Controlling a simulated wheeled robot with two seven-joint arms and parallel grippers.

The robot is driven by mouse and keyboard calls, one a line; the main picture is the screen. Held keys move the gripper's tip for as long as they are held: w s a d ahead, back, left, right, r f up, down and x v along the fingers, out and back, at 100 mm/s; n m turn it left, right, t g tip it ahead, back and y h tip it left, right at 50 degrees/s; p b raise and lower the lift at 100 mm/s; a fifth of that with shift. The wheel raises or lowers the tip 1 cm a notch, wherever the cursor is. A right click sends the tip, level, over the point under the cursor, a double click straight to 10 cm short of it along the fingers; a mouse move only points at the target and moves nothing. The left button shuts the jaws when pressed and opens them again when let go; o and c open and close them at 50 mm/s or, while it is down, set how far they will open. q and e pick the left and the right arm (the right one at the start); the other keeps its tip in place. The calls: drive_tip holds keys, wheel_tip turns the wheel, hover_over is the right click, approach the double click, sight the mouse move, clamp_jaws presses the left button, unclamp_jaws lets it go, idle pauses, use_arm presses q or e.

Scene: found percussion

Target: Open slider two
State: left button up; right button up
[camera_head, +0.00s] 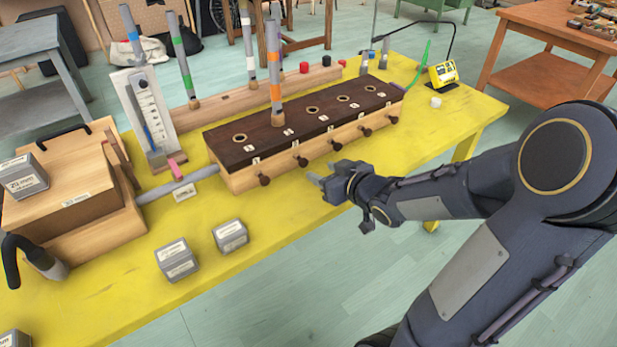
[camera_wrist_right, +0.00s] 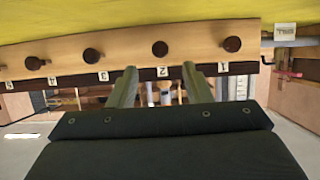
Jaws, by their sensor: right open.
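The long wooden chest (camera_head: 300,150) with a dark top stands on the yellow table, with a row of dark round knobs and number labels along its front. The knob of slider two (camera_head: 302,161) is second from the left; it also shows in the right wrist view (camera_wrist_right: 160,48), upside down above label 2. A grey pipe with an orange band (camera_head: 275,75) stands upright in the top behind it. My right gripper (camera_head: 322,176) is open and empty in front of the chest. In the right wrist view its fingers (camera_wrist_right: 162,78) straddle label 2, apart from the knob.
Grey weight blocks (camera_head: 230,236) lie on the table (camera_head: 300,225) at the front left. A wooden bellows box (camera_head: 75,205) stands left, joined by a grey pipe. A gauge board (camera_head: 143,115) and upright pipes stand behind. The table front near the gripper is clear.

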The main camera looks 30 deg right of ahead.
sight(305, 163)
drive_tip(key=b+x, duration=0.1)
drive_tip(key=x, duration=0.6)
drive_tip(key=shift+r, duration=0.1)
drive_tip(key=shift+c, duration=0.5)
clamp_jaws()
